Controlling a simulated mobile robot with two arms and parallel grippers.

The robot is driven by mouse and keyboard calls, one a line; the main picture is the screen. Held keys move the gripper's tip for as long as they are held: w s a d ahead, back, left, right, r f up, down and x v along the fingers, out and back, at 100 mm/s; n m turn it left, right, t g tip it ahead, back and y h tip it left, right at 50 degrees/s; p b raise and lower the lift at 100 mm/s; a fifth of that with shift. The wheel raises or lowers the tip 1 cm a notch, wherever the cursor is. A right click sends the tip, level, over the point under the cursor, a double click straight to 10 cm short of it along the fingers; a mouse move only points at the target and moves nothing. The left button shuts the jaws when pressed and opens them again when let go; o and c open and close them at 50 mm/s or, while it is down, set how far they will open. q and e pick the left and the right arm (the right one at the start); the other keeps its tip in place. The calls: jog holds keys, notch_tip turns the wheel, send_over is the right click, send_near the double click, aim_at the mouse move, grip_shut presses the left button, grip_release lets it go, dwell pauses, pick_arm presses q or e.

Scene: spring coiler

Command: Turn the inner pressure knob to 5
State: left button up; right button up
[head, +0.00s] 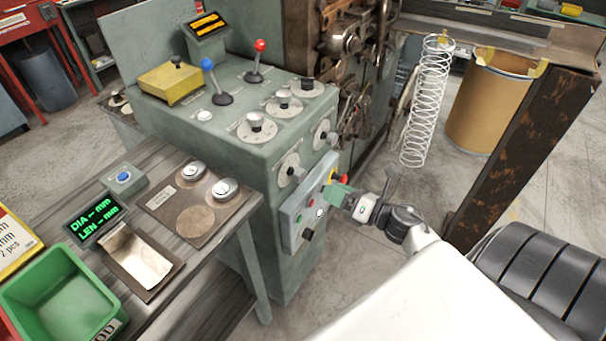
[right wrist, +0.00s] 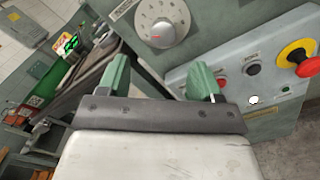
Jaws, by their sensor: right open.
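Several round dial knobs sit on the green machine: three on its top, a front one (head: 256,122), a middle one (head: 284,99) and a rear one (head: 307,84). Two more are on its side face, a nearer one (head: 293,170) and a farther one (head: 325,133). Their labels are too small to read, so I cannot tell which is the inner pressure knob. My right gripper (head: 338,195) is open and empty in front of the button panel, below the side knobs. In the right wrist view its green fingers (right wrist: 162,78) are spread below a silver knob (right wrist: 165,28). My left gripper is out of view.
The button panel (head: 289,217) has a red emergency button on yellow (right wrist: 304,64) close to the right gripper. Red and blue levers stand on the machine top. A wire coil (head: 428,100) hangs at right. A table with a green bin (head: 60,295) is at left.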

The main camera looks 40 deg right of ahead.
aim_at(304, 177)
jog(key=p+x, duration=0.2)
jog(key=x, duration=0.7)
jog(key=shift+d, duration=0.15)
jog(key=shift+w+f, duration=0.15)
jog(key=shift+w, duration=0.35)
jog(key=c, duration=0.9)
